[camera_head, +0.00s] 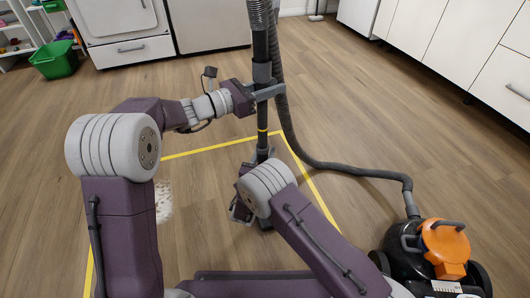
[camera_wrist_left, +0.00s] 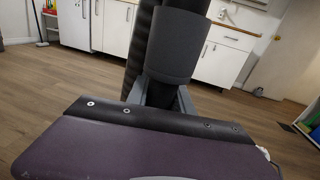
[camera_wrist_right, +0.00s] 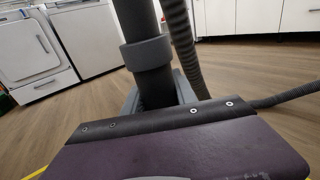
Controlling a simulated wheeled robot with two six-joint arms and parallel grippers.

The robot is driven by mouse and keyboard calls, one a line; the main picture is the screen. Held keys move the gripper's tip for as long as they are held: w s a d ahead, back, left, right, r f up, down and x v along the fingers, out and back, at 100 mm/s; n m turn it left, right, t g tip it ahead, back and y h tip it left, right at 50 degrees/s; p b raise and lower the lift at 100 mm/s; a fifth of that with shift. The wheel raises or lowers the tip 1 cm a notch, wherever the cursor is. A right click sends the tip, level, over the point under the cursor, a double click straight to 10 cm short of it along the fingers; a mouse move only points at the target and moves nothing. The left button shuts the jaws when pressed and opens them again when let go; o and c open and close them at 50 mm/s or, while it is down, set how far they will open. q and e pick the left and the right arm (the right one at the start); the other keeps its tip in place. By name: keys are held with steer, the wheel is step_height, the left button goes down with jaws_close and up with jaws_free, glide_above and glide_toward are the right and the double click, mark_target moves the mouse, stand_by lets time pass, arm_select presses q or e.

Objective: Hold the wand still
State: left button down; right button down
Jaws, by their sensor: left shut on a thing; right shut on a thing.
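My left gripper (camera_head: 268,91) is shut on the wand's upper part, just below the collar. In the left wrist view the wand (camera_wrist_left: 172,48) passes between the grey fingers (camera_wrist_left: 160,98). My right gripper (camera_wrist_right: 155,92) is shut on the wand (camera_wrist_right: 140,25) lower down, as the right wrist view shows. In the head view my right arm hides that grip and most of the wand's foot.
A grey hose (camera_head: 340,169) runs from the wand to an orange and black vacuum (camera_head: 445,243) at lower right. Yellow tape (camera_head: 318,195) marks the wooden floor around the wand. A pale spill (camera_head: 164,201) lies inside it. White cabinets (camera_head: 440,38) and a green bin (camera_head: 54,62) stand behind.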

arm_select(q)
steer(key=shift+r, duration=1.15)
steer(key=shift+c, duration=1)
jaws_free()
arm_select(e)
steer(key=c, duration=0.9)
jaws_free()
arm_select(q)
steer(key=v, duration=1.2)
